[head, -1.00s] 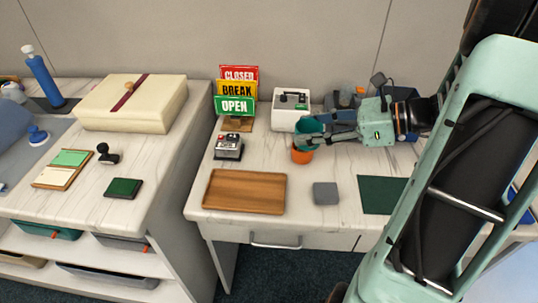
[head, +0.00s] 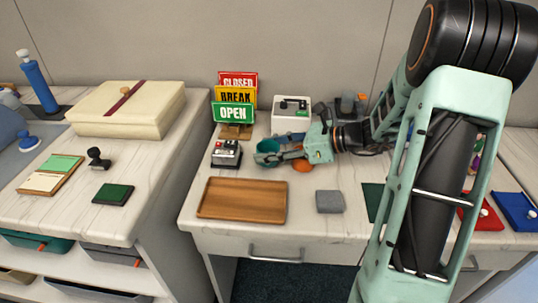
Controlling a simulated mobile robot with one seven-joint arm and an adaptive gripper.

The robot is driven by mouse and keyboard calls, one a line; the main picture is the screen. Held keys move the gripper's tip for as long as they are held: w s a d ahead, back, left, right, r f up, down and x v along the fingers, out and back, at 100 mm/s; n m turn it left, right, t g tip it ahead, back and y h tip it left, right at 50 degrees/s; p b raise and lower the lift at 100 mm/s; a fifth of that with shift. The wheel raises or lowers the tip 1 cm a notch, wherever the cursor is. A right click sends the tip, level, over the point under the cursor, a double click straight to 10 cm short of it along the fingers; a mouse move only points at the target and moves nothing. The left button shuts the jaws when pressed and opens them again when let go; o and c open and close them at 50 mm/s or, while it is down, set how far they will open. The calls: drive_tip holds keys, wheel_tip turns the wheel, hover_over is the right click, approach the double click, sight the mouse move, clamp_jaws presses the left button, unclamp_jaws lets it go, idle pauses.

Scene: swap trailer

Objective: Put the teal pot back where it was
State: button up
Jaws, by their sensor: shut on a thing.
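The teal pot (head: 268,147) is in the head view, right of the small red-and-silver device and in front of the sign stack. My gripper (head: 280,156) comes in from the right with its fingers shut on the pot. The pot looks tilted, with its opening partly towards me. I cannot tell whether it touches the table. An orange pot (head: 303,166) stands just right of it, partly hidden by my gripper.
A wooden tray (head: 243,199) and a grey block (head: 329,201) lie in front. The red-and-silver device (head: 226,153) stands close left of the pot. The sign stack (head: 235,104) and a white box (head: 291,114) stand behind. A dark green mat (head: 373,199) lies right.

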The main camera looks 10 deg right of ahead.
drive_tip(key=shift+f, duration=0.4)
drive_tip(key=shift+f, duration=0.1)
drive_tip(key=o, duration=1.1)
drive_tip(key=shift+o, duration=0.2)
drive_tip(key=shift+s+d+r, duration=0.15)
drive_tip(key=shift+d+r, duration=0.15)
drive_tip(key=shift+r, duration=0.1)
drive_tip(key=p+v, duration=0.3)
drive_tip(key=v, duration=0.8)
drive_tip(key=shift+d, duration=0.15)
